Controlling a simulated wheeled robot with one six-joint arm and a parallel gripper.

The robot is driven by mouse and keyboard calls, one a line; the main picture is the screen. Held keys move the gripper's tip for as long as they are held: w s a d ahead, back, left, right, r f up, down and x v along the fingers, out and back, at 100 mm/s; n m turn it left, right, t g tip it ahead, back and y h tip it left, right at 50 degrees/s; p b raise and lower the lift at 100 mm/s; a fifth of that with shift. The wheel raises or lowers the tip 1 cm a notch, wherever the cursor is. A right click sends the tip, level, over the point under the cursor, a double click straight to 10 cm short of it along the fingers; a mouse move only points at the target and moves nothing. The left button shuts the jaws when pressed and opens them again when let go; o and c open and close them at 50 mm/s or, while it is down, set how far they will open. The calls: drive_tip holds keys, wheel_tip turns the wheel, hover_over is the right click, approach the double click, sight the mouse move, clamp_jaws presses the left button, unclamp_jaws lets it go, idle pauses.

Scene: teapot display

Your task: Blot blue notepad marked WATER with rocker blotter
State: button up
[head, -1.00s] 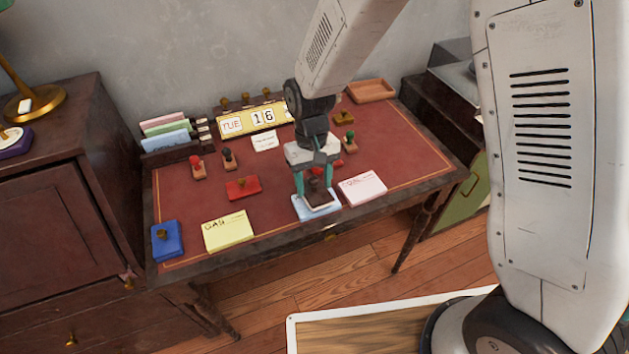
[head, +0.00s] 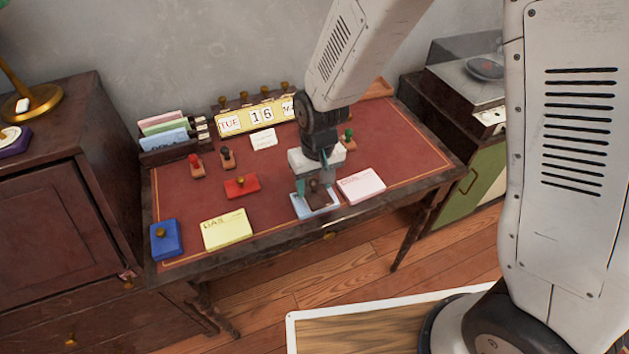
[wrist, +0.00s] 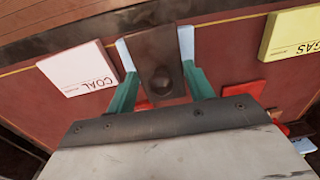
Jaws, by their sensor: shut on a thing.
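The blue notepad (head: 301,205) lies near the front edge of the desk, between the yellow pad and the pink pad. My gripper (head: 315,185) is over it, shut on the dark brown rocker blotter (head: 318,199). In the wrist view the blotter (wrist: 157,55) sits between my green fingers and covers the middle of the pad. Pale blue edges of the notepad (wrist: 187,42) show on both sides of it. The blotter looks tilted and at or very near the pad; contact cannot be told. The notepad's WATER marking is hidden.
The yellow GAS pad (head: 228,230) lies to the left and the pink COAL pad (head: 361,186) close to the right. A red inkpad (head: 241,186), a blue inkpad (head: 166,240) and several stamps stand around. A yellow date display (head: 257,117) is at the back.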

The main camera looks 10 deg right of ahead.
drive_tip(key=shift+r, duration=3.5)
